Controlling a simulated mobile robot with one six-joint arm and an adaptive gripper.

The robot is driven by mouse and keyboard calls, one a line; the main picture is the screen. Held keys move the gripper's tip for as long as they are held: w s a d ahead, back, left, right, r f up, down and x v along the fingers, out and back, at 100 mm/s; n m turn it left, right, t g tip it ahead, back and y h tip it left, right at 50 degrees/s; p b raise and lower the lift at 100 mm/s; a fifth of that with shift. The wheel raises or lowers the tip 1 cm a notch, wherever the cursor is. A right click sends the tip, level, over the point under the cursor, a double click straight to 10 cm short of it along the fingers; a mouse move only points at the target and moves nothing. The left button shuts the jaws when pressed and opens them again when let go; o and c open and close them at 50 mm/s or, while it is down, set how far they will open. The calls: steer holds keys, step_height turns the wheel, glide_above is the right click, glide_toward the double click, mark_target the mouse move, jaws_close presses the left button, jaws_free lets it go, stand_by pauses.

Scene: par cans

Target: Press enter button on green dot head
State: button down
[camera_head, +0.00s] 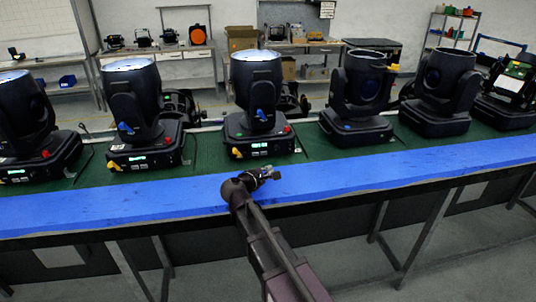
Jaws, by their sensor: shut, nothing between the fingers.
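Several black moving-head lights stand in a row on the green bench top. The enter buttons are too small to make out. My gripper (275,173) is shut and empty, over the blue front strip, in front of and slightly right of the third head's base, apart from it.
The blue strip (400,170) along the bench front is clear. More heads stand to the right, one dark head (360,90) and another (440,85) close together. Workbenches and shelves (450,28) are far behind. Bench legs stand below the front edge.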

mark_target(270, 154)
steer(key=shift+w+a, duration=0.35)
steer(key=shift+w, duration=0.75)
steer(key=shift+w+a, duration=0.3)
steer(key=shift+w, duration=0.85)
steer(key=shift+w+a, duration=0.35)
steer(key=shift+w, duration=0.75)
steer(key=shift+w+a, duration=0.2)
steer(key=shift+w, duration=0.4)
steer(key=shift+s, duration=0.2)
steer(key=shift+s+d, duration=0.2)
steer(key=shift+s, duration=0.4)
steer(key=shift+s, duration=0.1)
stand_by(0.3)
steer(key=shift+s+d, duration=0.25)
steer(key=shift+s, duration=0.5)
steer(key=shift+s+d, duration=0.2)
steer(key=shift+s, duration=0.6)
steer(key=shift+s+d, duration=0.25)
steer(key=shift+s, duration=0.5)
